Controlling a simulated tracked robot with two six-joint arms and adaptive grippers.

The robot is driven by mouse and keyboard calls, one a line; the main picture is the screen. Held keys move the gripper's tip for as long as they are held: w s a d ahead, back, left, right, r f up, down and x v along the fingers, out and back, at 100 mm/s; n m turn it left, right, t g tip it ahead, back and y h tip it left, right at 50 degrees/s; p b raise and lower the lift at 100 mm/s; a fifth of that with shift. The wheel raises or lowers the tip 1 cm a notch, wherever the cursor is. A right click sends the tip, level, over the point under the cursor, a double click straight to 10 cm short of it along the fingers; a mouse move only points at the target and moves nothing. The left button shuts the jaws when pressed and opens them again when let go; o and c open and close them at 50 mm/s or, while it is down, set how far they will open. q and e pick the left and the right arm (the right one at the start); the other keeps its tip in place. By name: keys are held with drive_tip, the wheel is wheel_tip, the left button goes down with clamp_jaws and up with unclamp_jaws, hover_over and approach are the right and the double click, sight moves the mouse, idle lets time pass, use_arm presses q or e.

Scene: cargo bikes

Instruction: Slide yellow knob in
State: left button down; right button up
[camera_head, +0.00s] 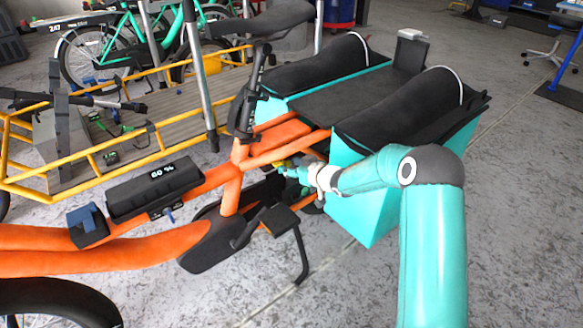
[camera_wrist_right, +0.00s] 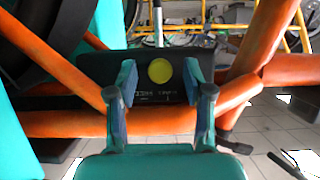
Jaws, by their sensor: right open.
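The yellow knob (camera_wrist_right: 159,71) is a round disc on a black panel (camera_wrist_right: 148,92) in the right wrist view. The panel sits among the orange frame tubes of the cargo bike (camera_head: 135,240). My right gripper (camera_wrist_right: 160,88) is open, its two fingers on either side of the knob in the picture, with gaps between them and it. I cannot tell how deep the fingers reach. In the head view the right gripper (camera_head: 288,169) is small beside the orange frame, below the seat post, and the knob cannot be made out clearly. My left gripper is not in view.
Teal panniers (camera_head: 365,212) with black covers flank the rear rack, close to my right arm. A black box reading 60 % (camera_head: 153,186) is on the bike's frame. A yellow-framed cargo bed (camera_head: 90,158) and a green bike stand behind. The floor at front right is clear.

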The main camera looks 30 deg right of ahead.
sight(292, 157)
clamp_jaws()
idle(0.3)
drive_tip(key=shift+d+r+p, duration=0.15)
drive_tip(key=shift+d+p, duration=0.1)
drive_tip(key=shift+p, duration=0.1)
drive_tip(key=d+p, duration=0.3)
drive_tip(key=shift+w+r, duration=0.15)
drive_tip(key=shift+r, duration=0.05)
drive_tip(key=shift+d+f+p, duration=0.25)
drive_tip(key=shift+d+p, duration=0.15)
drive_tip(key=shift+d, duration=0.15)
